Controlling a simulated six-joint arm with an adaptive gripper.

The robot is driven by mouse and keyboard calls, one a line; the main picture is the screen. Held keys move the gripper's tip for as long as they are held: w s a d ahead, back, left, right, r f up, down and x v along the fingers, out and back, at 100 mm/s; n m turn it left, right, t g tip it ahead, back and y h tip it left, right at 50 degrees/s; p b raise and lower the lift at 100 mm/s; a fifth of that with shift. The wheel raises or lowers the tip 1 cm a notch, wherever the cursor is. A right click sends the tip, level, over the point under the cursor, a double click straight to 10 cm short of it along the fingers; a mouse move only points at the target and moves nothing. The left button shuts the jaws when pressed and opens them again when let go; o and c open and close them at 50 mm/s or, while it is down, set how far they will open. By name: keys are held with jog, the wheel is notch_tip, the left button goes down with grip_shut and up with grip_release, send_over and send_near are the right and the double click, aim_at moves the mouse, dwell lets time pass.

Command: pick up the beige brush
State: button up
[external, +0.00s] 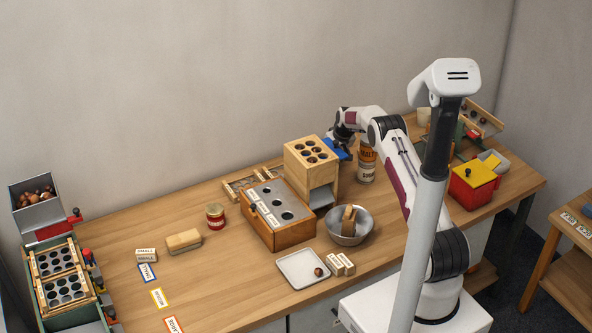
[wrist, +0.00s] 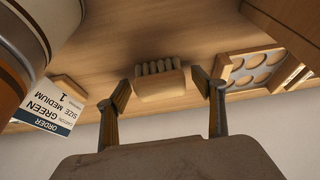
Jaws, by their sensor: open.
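The beige brush (wrist: 158,88), a small block with a row of stubby tufts along one edge, lies on the wooden table in the wrist view. It shows between the two fingers of my gripper (wrist: 163,80), which is open with one finger to each side. I cannot tell whether the fingertips reach down around it or are still above it. In the external view my gripper (external: 344,134) is low over the back of the table, behind the wooden block with holes. I cannot make out the brush there; it seems hidden.
An orange-labelled can (external: 366,166) stands close by; it fills the left of the wrist view. A white order card (wrist: 50,108) is beside it. A wooden holed tray (wrist: 229,70) lies right of my fingers. The tall holed block (external: 297,158) stands in front. A metal bowl (external: 362,235) is nearer.

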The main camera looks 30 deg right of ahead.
jog(key=c, duration=1.2)
jog(key=shift+r, duration=0.15)
jog(key=shift+r, duration=4.85)
